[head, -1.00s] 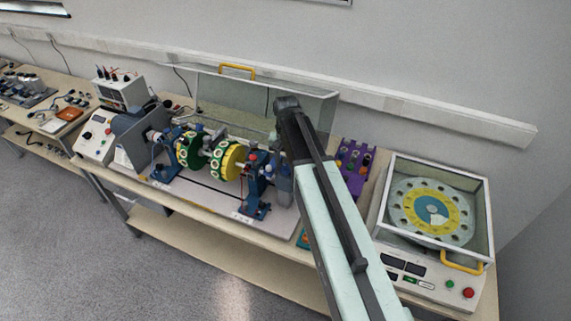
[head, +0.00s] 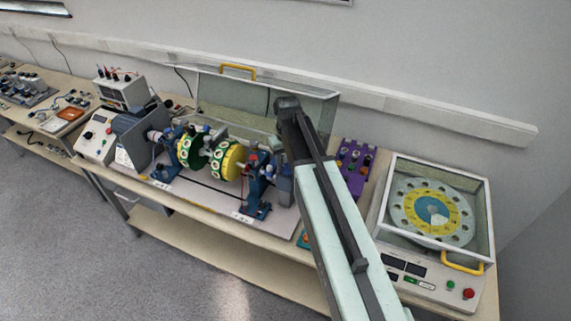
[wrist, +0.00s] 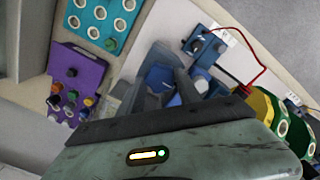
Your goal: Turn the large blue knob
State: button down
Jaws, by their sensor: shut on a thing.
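A large blue knob (wrist: 160,76) shows in the wrist view, just beyond the gripper's dark body. My gripper (wrist: 163,93) has its grey fingers on either side of the knob and is shut on it. The exact contact is partly hidden by the gripper's body. In the head view, my arm reaches over the bench to the right end of the rotor rig, and the arm hides most of the knob area.
The rig's green disc (head: 193,148) and yellow disc (head: 231,162) stand left of the arm. A purple panel with small knobs (head: 352,158) stands right of the arm. A clear-covered dial unit (head: 470,192) is farther right. A raised clear cover (head: 225,92) stands behind.

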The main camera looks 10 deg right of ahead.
aim_at(287, 167)
dwell(0.3)
jog(key=c, duration=0.8)
grip_release()
jog(key=shift+c, duration=0.2)
notch_tip(287, 167, up, 8)
jog(key=p, duration=0.8)
jog(key=shift+f, duration=0.2)
jog(key=s+f+m+b, duration=0.1)
jog(key=s+f+b, duration=1.3)
jog(key=f+b, duration=0.1)
jog(key=shift+s+a+m, duration=0.15)
jog(key=shift+a+m, duration=0.1)
jog(key=shift+m, duration=0.15)
